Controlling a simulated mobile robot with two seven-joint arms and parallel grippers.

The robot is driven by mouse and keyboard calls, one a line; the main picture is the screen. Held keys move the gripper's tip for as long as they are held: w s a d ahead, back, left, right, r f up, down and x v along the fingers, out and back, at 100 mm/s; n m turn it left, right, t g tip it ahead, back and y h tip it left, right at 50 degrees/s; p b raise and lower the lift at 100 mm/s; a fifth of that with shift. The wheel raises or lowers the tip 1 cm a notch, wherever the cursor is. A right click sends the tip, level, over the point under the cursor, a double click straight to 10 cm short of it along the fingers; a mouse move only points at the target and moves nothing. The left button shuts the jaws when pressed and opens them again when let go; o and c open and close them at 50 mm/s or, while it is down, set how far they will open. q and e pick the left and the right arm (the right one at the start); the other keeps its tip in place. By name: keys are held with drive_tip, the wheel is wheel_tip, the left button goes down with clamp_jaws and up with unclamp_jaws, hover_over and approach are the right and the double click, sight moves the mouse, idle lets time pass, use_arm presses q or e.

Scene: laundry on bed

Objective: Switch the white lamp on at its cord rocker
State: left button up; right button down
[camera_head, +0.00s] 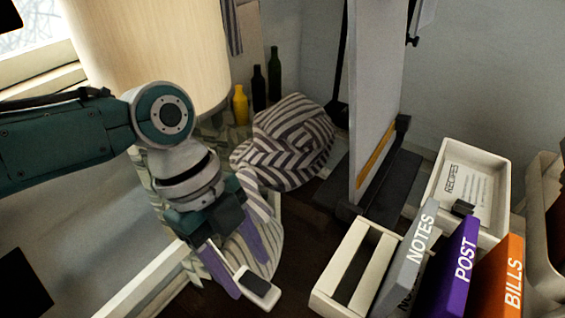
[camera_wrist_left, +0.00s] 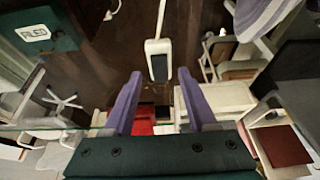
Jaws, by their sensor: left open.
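A large cream-white lampshade (camera_head: 150,45) fills the upper left of the head view; the lamp's base is hidden behind my left arm. The cord rocker (camera_head: 258,288) is a small white block with a dark rocker face, low in the head view. In the left wrist view the rocker (camera_wrist_left: 158,60) hangs at the end of a white cord (camera_wrist_left: 161,18). My left gripper (camera_head: 240,258) points down at it, its purple fingers apart and empty. In the left wrist view the rocker appears just beyond the gap between the fingertips (camera_wrist_left: 160,82); contact cannot be told. My right gripper is not seen.
Striped cloth (camera_head: 290,140) lies bunched behind my gripper, with more beside the fingers. Several bottles (camera_head: 258,88) stand at the back. An upright grey panel (camera_head: 375,90), a white tray (camera_head: 480,170) and files marked NOTES (camera_head: 408,262), POST (camera_head: 455,268) and BILLS (camera_head: 502,275) crowd the right.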

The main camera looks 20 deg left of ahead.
use_arm(q)
drive_tip(key=shift+s+d+f, duration=0.1)
drive_tip(key=shift+d+f, duration=0.15)
drive_tip(key=shift+f, duration=0.45)
clamp_jaws()
